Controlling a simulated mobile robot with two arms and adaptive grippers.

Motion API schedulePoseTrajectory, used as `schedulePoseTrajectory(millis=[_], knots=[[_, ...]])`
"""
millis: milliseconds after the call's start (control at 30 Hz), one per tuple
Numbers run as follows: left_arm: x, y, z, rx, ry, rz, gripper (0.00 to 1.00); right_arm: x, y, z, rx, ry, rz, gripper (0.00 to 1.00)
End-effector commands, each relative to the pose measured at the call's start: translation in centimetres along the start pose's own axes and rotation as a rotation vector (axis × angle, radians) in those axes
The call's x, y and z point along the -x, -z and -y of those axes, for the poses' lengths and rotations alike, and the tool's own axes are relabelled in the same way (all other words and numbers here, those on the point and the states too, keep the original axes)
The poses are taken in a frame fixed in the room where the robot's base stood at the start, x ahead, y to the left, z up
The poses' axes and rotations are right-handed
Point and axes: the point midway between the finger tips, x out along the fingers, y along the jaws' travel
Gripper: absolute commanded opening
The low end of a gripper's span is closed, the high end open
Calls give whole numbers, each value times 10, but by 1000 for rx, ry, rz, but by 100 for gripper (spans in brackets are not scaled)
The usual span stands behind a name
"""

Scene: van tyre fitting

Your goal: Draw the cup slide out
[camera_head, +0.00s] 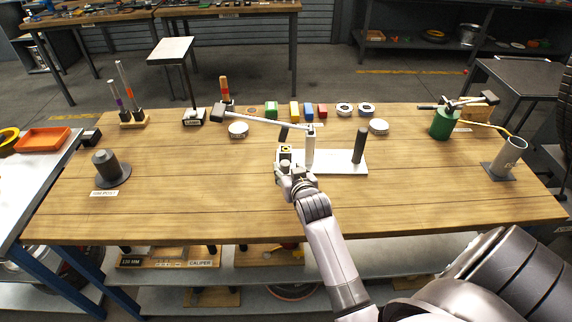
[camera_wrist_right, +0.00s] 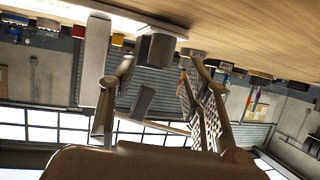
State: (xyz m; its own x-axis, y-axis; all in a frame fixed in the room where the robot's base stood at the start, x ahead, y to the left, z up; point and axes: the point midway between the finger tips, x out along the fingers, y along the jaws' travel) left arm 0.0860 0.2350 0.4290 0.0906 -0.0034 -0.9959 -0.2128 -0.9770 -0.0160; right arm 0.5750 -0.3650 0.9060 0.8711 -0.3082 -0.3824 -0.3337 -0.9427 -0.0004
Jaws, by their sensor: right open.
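A white base plate (camera_head: 345,168) lies at mid bench with a pale upright post (camera_head: 310,150) and a dark upright post (camera_head: 359,146). A long pale lever (camera_head: 265,121) with a dark end reaches left from the pale post's top. A dark short bar (camera_head: 283,133) stands at the plate's left end; which part is the cup slide I cannot tell. My right gripper (camera_head: 286,157) is open at this left end. In the right wrist view its fingers (camera_wrist_right: 160,85) stand apart, with a dark grey block (camera_wrist_right: 156,48) between and beyond them; contact is unclear. My left gripper is not in view.
A dark stepped post (camera_head: 106,165) stands at the bench's left. Round pale pucks (camera_head: 238,130) and coloured blocks (camera_head: 294,110) line the back. The bench front is clear.

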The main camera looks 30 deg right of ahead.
Motion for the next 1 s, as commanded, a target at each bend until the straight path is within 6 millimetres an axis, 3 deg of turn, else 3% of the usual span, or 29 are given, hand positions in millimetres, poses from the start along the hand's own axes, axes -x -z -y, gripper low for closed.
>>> schedulePoseTrajectory(millis=[100,300,667,1000], knots=[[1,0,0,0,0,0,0,-19,1,-1,0,-1,0,44],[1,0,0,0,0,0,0,-36,0,0,0,-1,1,44],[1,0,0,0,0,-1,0,-40,0,0,0,-1,0,44],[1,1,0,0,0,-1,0,-39,0,0,0,0,0,21]])
